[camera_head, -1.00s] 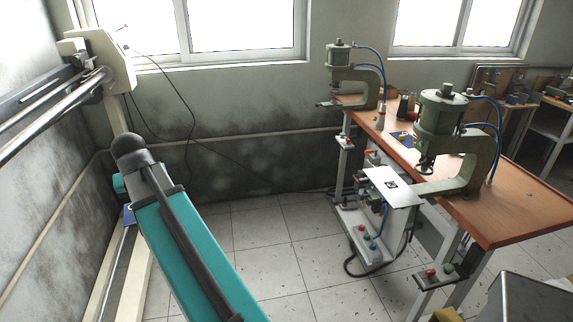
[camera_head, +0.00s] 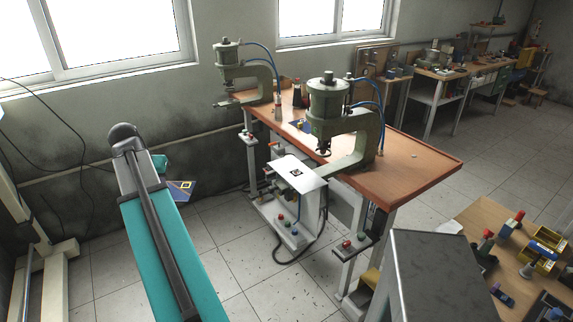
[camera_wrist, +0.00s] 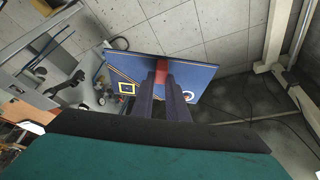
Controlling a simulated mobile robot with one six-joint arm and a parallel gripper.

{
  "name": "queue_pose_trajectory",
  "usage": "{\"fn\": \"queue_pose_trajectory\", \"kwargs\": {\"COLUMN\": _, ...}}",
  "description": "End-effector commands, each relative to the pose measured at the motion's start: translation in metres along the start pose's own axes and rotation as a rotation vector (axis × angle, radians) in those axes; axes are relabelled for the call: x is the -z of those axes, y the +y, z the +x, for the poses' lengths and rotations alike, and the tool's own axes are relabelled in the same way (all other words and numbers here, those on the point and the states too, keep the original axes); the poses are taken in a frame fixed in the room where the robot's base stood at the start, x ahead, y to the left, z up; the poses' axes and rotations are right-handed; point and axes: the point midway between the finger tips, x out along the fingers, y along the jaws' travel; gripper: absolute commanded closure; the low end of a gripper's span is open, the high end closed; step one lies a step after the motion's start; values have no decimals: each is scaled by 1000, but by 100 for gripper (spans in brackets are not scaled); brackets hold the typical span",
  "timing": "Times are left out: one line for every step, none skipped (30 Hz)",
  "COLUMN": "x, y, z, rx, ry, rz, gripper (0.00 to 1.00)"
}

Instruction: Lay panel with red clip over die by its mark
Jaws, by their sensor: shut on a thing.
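A dark blue panel (camera_wrist: 203,72) with a yellow square mark (camera_wrist: 127,87) hangs beyond my fingers in the wrist view. A red clip (camera_wrist: 162,66) sits at its edge. My gripper (camera_wrist: 163,80) is shut on this clip. In the head view part of the panel (camera_head: 183,190) shows beside my teal arm, left of the bench and well apart from it. Two green-grey presses stand on the bench, a near one (camera_head: 327,100) and a far one (camera_head: 228,58). A white plate (camera_head: 283,170) with a black mark (camera_head: 296,172) juts out below the near press. I cannot clearly make out the die.
A grey box (camera_head: 440,270) and a side table with tools (camera_head: 512,240) stand at right.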

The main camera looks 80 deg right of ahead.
Motion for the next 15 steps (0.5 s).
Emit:
{"fn": "queue_pose_trajectory", "kwargs": {"x": 12, "y": 17, "z": 3, "rx": -18, "ry": 0, "rz": 41, "gripper": 100}}
{"fn": "queue_pose_trajectory", "kwargs": {"x": 17, "y": 25, "z": 5, "rx": -27, "ry": 0, "rz": 62, "gripper": 100}}
{"fn": "queue_pose_trajectory", "kwargs": {"x": 24, "y": 37, "z": 8, "rx": -39, "ry": 0, "rz": 92, "gripper": 100}}
{"fn": "queue_pose_trajectory", "kwargs": {"x": 28, "y": 46, "z": 10, "rx": -48, "ry": 0, "rz": 114, "gripper": 100}}
{"fn": "queue_pose_trajectory", "kwargs": {"x": 33, "y": 55, "z": 12, "rx": -57, "ry": 0, "rz": 137, "gripper": 100}}
{"fn": "queue_pose_trajectory", "kwargs": {"x": 39, "y": 67, "z": 14, "rx": -69, "ry": 0, "rz": 165, "gripper": 100}}
{"fn": "queue_pose_trajectory", "kwargs": {"x": 44, "y": 76, "z": 16, "rx": -78, "ry": 0, "rz": 188, "gripper": 100}}
{"fn": "queue_pose_trajectory", "kwargs": {"x": 48, "y": 85, "z": 17, "rx": -87, "ry": 0, "rz": 210, "gripper": 100}}
{"fn": "queue_pose_trajectory", "kwargs": {"x": 54, "y": 98, "z": 19, "rx": -100, "ry": 0, "rz": 239, "gripper": 100}}
{"fn": "queue_pose_trajectory", "kwargs": {"x": 57, "y": 107, "z": 21, "rx": -109, "ry": 0, "rz": 261, "gripper": 100}}
{"fn": "queue_pose_trajectory", "kwargs": {"x": 61, "y": 117, "z": 22, "rx": -118, "ry": 0, "rz": 283, "gripper": 100}}
{"fn": "queue_pose_trajectory", "kwargs": {"x": 66, "y": 130, "z": 24, "rx": -130, "ry": 0, "rz": 311, "gripper": 100}}
{"fn": "queue_pose_trajectory", "kwargs": {"x": 70, "y": 140, "z": 26, "rx": -139, "ry": 0, "rz": 334, "gripper": 100}}
{"fn": "queue_pose_trajectory", "kwargs": {"x": 73, "y": 149, "z": 27, "rx": -148, "ry": 0, "rz": 356, "gripper": 100}}
{"fn": "queue_pose_trajectory", "kwargs": {"x": 78, "y": 162, "z": 29, "rx": -160, "ry": 0, "rz": 385, "gripper": 100}}
